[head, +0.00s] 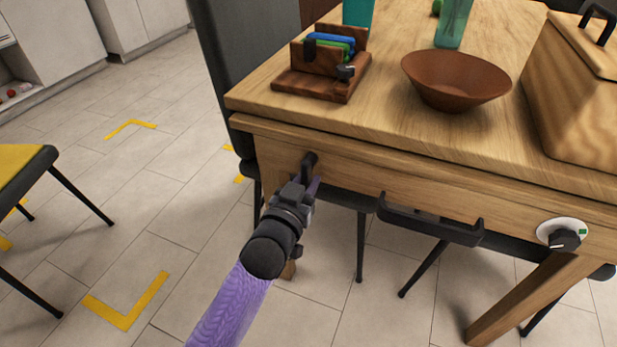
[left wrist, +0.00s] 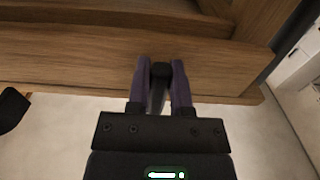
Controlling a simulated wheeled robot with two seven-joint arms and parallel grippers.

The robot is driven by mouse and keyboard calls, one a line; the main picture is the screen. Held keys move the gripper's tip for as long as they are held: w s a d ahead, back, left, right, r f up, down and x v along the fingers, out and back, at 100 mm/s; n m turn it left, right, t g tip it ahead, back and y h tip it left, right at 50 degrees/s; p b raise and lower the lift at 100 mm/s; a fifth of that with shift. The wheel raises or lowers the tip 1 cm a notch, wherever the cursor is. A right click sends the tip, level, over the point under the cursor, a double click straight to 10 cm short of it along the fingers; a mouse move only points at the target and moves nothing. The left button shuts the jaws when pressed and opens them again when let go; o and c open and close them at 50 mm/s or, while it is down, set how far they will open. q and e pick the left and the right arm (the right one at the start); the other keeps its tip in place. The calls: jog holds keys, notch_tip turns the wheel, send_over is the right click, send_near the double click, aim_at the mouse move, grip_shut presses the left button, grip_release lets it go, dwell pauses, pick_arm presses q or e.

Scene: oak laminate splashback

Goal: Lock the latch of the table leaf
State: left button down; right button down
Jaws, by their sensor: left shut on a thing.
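The wooden table (head: 360,140) fills the right of the head view. A small dark latch handle (head: 310,158) sits on its front apron near the left corner. My left gripper (head: 310,182) is at the apron, with its purple fingers closed around the handle. In the left wrist view the dark handle (left wrist: 160,70) shows between the two fingers (left wrist: 160,85), against the wood. Fingers hide part of it, and I cannot tell its locked state. A round white dial with a black knob and green mark (head: 563,236) is farther right on the apron. My right gripper is out of view.
A black bracket (head: 430,222) hangs under the apron. On top are a wooden holder (head: 320,75), a brown bowl (head: 455,80), a teal glass (head: 453,25) and a wooden box (head: 580,90). A dark chair (head: 225,70) stands left; floor in front is clear.

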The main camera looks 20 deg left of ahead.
pick_arm(q)
jog(key=c, duration=0.5)
grip_release()
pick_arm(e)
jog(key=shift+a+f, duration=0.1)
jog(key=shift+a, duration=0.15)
pick_arm(q)
jog(key=shift+s+r, duration=0.1)
jog(key=shift+s, duration=0.05)
jog(key=s+p, duration=0.2)
jog(key=s, duration=0.2)
jog(key=s+p, duration=0.3)
jog(key=s, duration=0.2)
jog(key=shift+s+a, duration=0.2)
jog(key=shift+s, duration=0.1)
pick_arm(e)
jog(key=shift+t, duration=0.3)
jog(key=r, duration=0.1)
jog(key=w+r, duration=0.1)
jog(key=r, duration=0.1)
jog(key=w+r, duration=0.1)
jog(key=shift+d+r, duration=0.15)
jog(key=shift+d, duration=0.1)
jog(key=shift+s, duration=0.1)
